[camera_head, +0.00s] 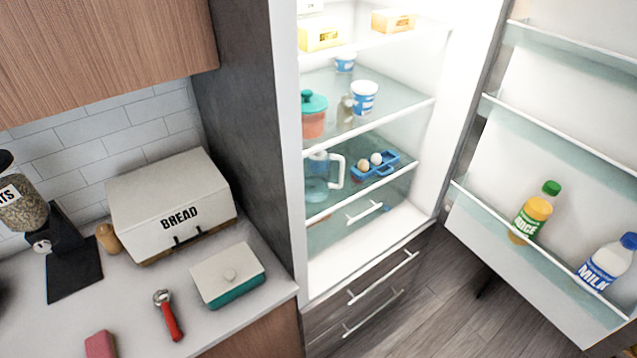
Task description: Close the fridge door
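The fridge (299,150) stands in the middle with its lit inside showing. Its door (560,90) is open, swung out to the right, with its inner face and shelves toward me. A juice bottle (534,212) and a milk bottle (606,264) stand on the lowest visible door shelf. The right part of the door runs out of the picture, and its outer side and handle are hidden. Neither of my grippers shows in the head view.
Fridge shelves hold several items, including a pot (313,116), a jug (318,177) and an egg holder (374,168). Drawers (362,300) lie below. A counter (130,300) at left carries a bread box (170,202). Wooden floor (455,300) lies clear between fridge and door.

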